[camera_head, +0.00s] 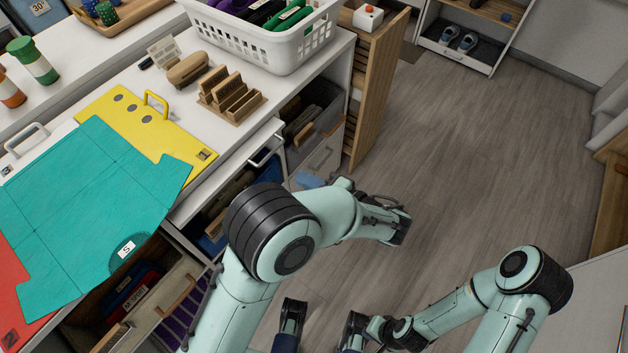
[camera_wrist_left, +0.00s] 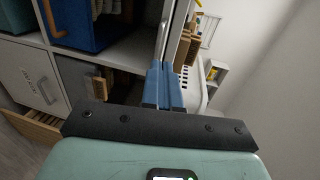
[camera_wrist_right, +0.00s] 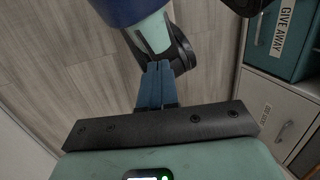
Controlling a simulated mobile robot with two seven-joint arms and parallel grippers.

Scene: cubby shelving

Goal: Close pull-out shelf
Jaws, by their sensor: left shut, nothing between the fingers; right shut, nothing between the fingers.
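A white pull-out shelf (camera_head: 232,172) with a metal bar handle (camera_head: 266,152) shows under the counter's front edge in the head view. It stands out a little past the counter. My left gripper (camera_head: 308,180) is shut and empty, in front of the cabinet, to the right of and below that handle. In the left wrist view its blue fingers (camera_wrist_left: 163,68) point along a pale upright edge; I cannot tell whether they touch it. My right gripper (camera_wrist_right: 157,68) is shut and empty over the floor, close to part of my own body; its fingertips are hard to see in the head view.
A tall wooden pull-out unit (camera_head: 378,85) juts from the cabinet's far end. A lower drawer (camera_head: 165,300) stands open at the front left. The grey floor (camera_head: 470,140) is clear.

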